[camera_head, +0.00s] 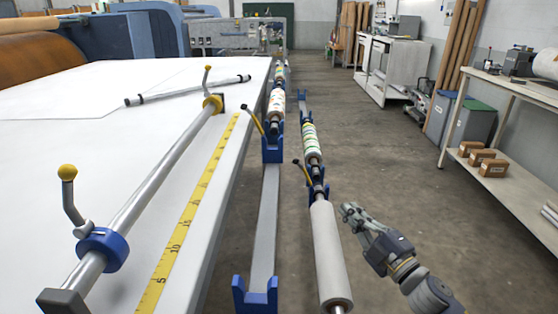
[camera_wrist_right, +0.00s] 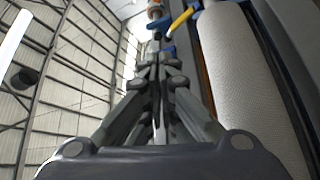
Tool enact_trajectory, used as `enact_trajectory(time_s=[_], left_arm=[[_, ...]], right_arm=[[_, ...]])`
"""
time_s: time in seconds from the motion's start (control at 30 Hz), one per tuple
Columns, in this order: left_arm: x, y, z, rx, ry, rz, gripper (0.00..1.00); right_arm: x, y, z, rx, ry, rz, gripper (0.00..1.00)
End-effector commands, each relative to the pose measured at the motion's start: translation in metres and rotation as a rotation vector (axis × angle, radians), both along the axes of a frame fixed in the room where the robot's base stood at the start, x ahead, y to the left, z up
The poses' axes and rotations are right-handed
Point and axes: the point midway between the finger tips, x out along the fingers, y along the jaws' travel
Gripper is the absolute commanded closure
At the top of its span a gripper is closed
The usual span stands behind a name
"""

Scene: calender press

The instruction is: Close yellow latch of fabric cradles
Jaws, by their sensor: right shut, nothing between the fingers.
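A yellow latch (camera_head: 303,169) with a dark tip stands tilted up from the blue cradle (camera_head: 318,189) of the right row. A second yellow latch (camera_head: 252,118) stands tilted up at the blue cradle (camera_head: 273,152) of the left row. My right gripper (camera_head: 348,210) is shut and empty, to the right of the white fabric roll (camera_head: 328,255) and apart from the near latch. In the right wrist view, the shut fingers (camera_wrist_right: 155,66) point up toward a yellow latch (camera_wrist_right: 182,20) and blue cradle part beside the white roll (camera_wrist_right: 240,85). My left gripper is out of view.
The white table (camera_head: 80,130) with a metal bar (camera_head: 150,185) and yellow measuring tape (camera_head: 190,215) fills the left. Another blue cradle (camera_head: 255,298) stands empty in front. Shelves with brown boxes (camera_head: 485,160) stand at right. The floor between is clear.

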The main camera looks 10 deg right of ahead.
Motion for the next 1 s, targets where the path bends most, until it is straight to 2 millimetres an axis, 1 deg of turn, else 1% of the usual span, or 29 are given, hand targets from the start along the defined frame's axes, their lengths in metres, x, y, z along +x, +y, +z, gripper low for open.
enact_trajectory(time_s=[0.1,0.17,0.27,0.57,1.0], left_arm=[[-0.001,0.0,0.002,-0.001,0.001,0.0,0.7],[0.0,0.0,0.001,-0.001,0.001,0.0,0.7],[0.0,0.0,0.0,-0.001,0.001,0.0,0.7],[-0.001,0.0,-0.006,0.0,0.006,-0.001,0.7],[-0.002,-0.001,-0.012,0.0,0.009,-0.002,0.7]], right_arm=[[-0.008,0.021,-0.001,-0.068,-0.026,0.057,1.0],[-0.007,0.025,-0.001,-0.082,-0.034,0.067,1.0],[0.001,0.029,0.001,-0.085,-0.035,0.068,1.0],[0.044,0.046,0.012,-0.081,-0.036,0.067,1.0],[0.115,0.073,0.027,-0.078,-0.034,0.066,1.0]])
